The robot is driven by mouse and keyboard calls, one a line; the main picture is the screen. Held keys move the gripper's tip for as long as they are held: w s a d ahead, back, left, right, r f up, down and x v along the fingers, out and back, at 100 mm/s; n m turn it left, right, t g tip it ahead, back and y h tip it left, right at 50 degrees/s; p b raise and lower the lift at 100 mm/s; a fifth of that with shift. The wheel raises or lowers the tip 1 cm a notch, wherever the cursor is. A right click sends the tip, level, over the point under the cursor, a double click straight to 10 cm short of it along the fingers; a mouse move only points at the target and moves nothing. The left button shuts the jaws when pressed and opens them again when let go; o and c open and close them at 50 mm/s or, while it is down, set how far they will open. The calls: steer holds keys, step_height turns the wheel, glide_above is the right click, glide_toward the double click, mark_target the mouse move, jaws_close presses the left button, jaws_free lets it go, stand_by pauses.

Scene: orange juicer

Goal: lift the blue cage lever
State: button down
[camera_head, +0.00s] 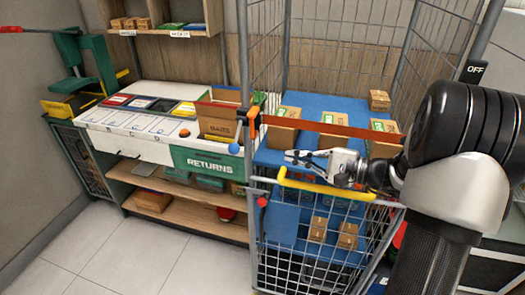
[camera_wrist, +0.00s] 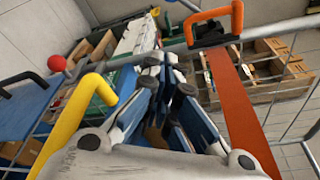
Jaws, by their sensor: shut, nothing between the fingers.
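The blue cage lever (camera_head: 235,148) shows in the head view as a blue ball knob hanging on a short stalk at the cage's left front post. An orange latch piece (camera_head: 253,117) sits just above and right of it. My gripper (camera_head: 289,157) is shut and empty, to the right of the blue knob and apart from it, pointing left over the cage front. In the wrist view my gripper's fingers (camera_wrist: 165,78) are together in the middle, with nothing between them. I cannot make out the blue knob in the wrist view.
An orange-red bar (camera_head: 335,126) crosses the cage behind my gripper. A yellow handle (camera_head: 325,188) runs just below it. A red knob (camera_head: 262,201) sits lower on the left post. Boxes stand on blue cage shelves. A RETURNS bench (camera_head: 215,163) stands left; floor is clear in front.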

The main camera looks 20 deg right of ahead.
mark_target(237, 136)
steer(key=w+a+b, duration=0.2)
steer(key=w+a, duration=0.4)
steer(key=a, duration=0.4)
steer(key=shift+r+b, duration=0.3)
steer(key=shift+b, duration=0.05)
steer(key=shift+s+r, duration=0.1)
steer(key=shift+s+r+m+p, duration=0.15)
steer(key=shift+m+p, duration=0.15)
steer(key=shift+p, duration=0.25)
